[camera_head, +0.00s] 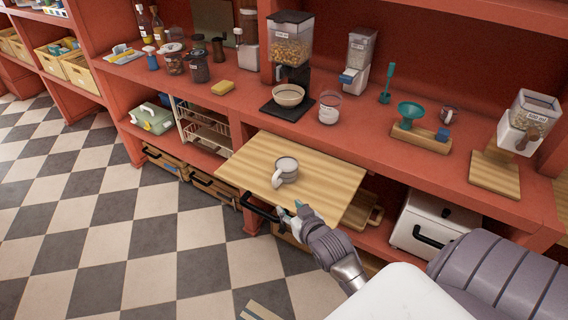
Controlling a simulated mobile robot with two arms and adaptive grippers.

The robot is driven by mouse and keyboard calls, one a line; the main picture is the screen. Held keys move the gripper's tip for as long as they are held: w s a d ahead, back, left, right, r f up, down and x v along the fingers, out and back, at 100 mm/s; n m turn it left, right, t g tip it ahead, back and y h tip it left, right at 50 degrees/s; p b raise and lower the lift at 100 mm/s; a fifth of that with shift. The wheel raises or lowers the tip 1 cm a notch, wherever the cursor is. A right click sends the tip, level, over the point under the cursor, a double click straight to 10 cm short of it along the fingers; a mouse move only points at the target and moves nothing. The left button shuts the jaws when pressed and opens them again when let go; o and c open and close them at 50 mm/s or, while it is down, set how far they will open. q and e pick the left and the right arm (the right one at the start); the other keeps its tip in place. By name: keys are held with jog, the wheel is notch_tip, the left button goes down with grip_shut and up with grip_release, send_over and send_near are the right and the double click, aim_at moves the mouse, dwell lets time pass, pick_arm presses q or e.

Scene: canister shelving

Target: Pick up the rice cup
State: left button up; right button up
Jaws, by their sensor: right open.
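A grey-white cup with a handle on its left side (286,170) stands upright on a light striped wooden board (330,178) that juts out below the counter. I take it for the rice cup, though its contents are too small to make out. My right gripper (297,209) is at the front edge of the board, in front of the cup and a little to its right. It is open and apart from the cup, with nothing visible between its fingers. My left gripper is not in view.
On the red counter (225,102) behind stand a grain dispenser (290,42) above a bowl (289,95), a clear labelled jar (330,107) and a wooden stand with a teal funnel (421,135). A white box (432,222) sits below right. The board around the cup is clear.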

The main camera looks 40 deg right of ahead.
notch_tip(320, 180, up, 2)
jog(key=p, duration=0.1)
send_near(275, 184)
jog(key=x, duration=0.4)
jog(key=shift+w+d+f+t, duration=0.1)
jog(key=shift+w+t, duration=0.2)
jog(key=shift+w, duration=0.1)
jog(key=shift+w+d+f+p, duration=0.15)
jog(key=shift+w+p, duration=0.2)
jog(key=shift+f+p+x, duration=0.2)
jog(key=shift+p+x, duration=0.1)
jog(key=shift+x, duration=1.65)
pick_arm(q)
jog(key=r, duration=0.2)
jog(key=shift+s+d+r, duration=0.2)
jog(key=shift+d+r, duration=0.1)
pick_arm(e)
jog(key=shift+s, duration=0.1)
grip_shut()
